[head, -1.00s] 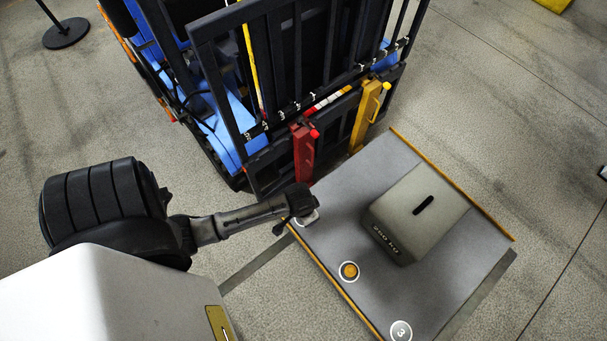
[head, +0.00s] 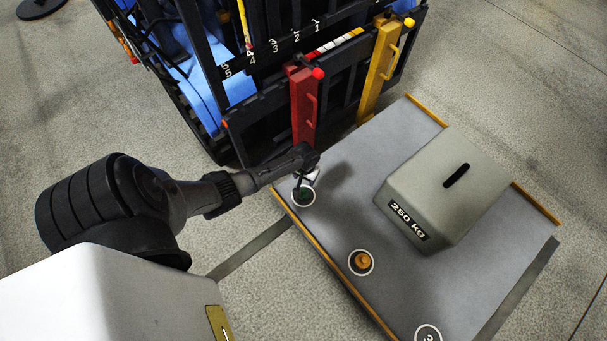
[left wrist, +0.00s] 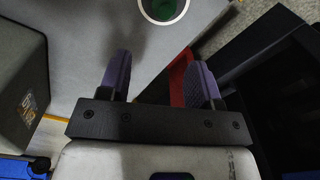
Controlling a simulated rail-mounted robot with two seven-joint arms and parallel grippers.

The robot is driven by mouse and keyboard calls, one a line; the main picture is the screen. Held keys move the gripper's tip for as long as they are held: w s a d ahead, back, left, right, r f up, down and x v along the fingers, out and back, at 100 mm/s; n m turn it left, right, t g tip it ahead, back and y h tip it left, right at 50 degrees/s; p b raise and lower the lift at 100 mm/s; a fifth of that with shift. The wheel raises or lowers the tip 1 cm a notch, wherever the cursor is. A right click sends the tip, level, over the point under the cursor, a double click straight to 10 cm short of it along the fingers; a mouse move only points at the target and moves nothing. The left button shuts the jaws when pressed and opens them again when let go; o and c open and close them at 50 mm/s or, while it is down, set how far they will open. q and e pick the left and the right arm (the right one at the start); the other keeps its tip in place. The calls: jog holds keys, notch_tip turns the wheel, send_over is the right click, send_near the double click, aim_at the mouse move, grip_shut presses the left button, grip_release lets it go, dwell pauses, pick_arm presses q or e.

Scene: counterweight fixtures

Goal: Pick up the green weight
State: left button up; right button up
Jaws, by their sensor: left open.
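The green weight (head: 303,195) is a small round piece in a white ring near the left corner of the grey platform (head: 330,215). It also shows, cut off by the top edge, in the left wrist view (left wrist: 162,8). My left gripper (head: 310,174) is just above and beyond it in the head view, partly hidden by its own wrist. In the left wrist view its two purple finger pads (left wrist: 158,75) are spread apart with nothing between them. The green weight lies past the fingertips, not between them. My right gripper is not in view.
A large grey block (head: 445,190) marked in kg stands on the platform. An orange weight (head: 361,262) sits in a second ring; a ring marked 3 (head: 428,334) is nearer. A dark frame with a red post (head: 303,105) and a yellow post (head: 378,70) stands close behind the gripper.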

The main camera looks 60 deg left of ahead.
pick_arm(q)
notch_tip(320, 180, down, 3)
jog(key=a+b, duration=0.1)
jog(key=b, duration=0.7)
send_near(303, 191)
jog(key=shift+n, duration=0.4)
jog(key=f, duration=0.5)
jog(key=shift+w+f, duration=0.15)
jog(key=shift+w, duration=0.1)
notch_tip(303, 191, down, 5)
jog(key=b, duration=0.5)
jog(key=shift+s+a+f+b, duration=0.1)
jog(key=shift+a+f+b, duration=0.05)
jog(key=shift+b, duration=0.15)
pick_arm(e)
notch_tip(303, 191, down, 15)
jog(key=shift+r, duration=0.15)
pick_arm(q)
jog(key=shift+c, duration=0.2)
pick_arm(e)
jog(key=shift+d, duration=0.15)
pick_arm(q)
jog(key=shift+c, duration=1.4)
grip_shut()
